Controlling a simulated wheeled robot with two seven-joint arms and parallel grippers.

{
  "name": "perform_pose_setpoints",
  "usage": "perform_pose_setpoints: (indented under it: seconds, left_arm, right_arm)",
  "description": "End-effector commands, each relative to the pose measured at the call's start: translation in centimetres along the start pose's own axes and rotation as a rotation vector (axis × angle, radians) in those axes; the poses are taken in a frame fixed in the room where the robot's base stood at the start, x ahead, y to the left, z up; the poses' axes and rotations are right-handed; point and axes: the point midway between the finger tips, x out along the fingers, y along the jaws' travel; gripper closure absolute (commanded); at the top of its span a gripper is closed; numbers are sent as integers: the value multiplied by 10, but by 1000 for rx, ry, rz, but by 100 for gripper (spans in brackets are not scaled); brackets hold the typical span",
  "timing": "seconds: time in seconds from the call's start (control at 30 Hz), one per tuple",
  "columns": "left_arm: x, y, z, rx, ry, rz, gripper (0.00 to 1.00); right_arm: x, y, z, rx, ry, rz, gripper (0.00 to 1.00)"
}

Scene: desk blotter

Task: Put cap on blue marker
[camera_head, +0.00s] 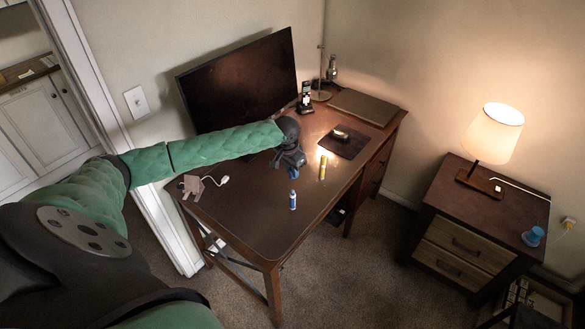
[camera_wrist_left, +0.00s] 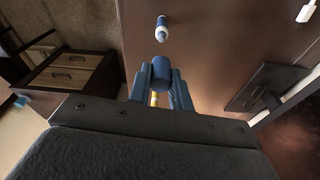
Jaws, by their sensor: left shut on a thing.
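The blue marker (camera_head: 293,201) stands apparently upright on the desk, near its front edge. In the left wrist view the marker (camera_wrist_left: 162,29) shows beyond my fingertips, with a pale band at its near end. My left gripper (camera_head: 291,163) is over the desk, just behind the marker in the head view. In the left wrist view my left gripper (camera_wrist_left: 161,78) is shut on the blue cap (camera_wrist_left: 161,68). The cap is apart from the marker. My right gripper is in neither view.
A yellow marker (camera_head: 323,167) stands right of the blue one. The desk (camera_head: 240,217) also bears a monitor (camera_head: 240,85), a mouse pad (camera_head: 343,142), a closed laptop (camera_head: 363,106) and a white cable (camera_head: 216,181). The desk's front left is mostly clear.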

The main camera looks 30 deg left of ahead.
Motion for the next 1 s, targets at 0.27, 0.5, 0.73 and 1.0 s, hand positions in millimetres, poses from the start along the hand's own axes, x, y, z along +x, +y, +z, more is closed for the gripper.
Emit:
perform_pose_setpoints:
  seconds: [0.27,0.5,0.73,1.0]
  left_arm:
    - [25,1,4,0,-1,1,100]
    - [43,1,6,-1,-1,1,100]
    - [54,1,8,0,0,1,100]
    - [56,1,8,0,0,0,100]
  right_arm:
    - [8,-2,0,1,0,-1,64]
    - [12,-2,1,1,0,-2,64]
    - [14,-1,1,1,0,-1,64]
    - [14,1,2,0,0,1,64]
